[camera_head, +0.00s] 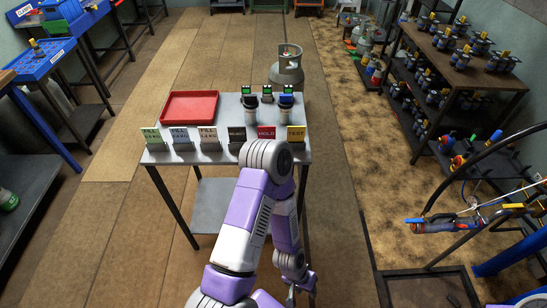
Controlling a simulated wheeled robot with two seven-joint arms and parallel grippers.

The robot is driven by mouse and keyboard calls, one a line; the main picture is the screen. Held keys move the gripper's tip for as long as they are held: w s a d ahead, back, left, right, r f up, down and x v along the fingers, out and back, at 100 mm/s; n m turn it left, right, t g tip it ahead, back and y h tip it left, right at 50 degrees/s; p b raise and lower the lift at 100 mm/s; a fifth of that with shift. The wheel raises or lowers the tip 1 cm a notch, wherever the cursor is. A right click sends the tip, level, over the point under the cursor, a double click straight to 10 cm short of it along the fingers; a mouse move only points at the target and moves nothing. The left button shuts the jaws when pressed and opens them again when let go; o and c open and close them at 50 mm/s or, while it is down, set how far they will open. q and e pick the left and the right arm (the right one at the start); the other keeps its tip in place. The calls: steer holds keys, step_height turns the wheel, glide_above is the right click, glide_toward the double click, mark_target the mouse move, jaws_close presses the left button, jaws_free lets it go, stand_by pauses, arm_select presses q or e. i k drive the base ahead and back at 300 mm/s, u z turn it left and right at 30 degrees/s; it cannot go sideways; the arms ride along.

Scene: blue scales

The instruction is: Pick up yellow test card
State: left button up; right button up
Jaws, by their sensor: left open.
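The yellow test card (296,132) stands upright in a dark holder at the right end of a row of cards along the near edge of the grey table (216,157). Its lettering is too small to read surely. My left arm bends up in front of the table, with its elbow close below the red card. My left gripper (301,297) hangs low at the bottom of the view, in front of the table and well below the yellow card. It is open, and nothing shows between its fingers. My right gripper is not in view.
A red HOLD card (266,132) stands just left of the yellow one, with a black card (237,135) beyond. Blue devices (286,99), a red tray (189,107) and a gas cylinder (287,68) stand behind. A hose rack (450,225) is at right.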

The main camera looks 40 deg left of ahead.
mark_target(296, 134)
steer(key=u, duration=1.4)
steer(key=i, duration=0.1)
steer(key=z, duration=0.65)
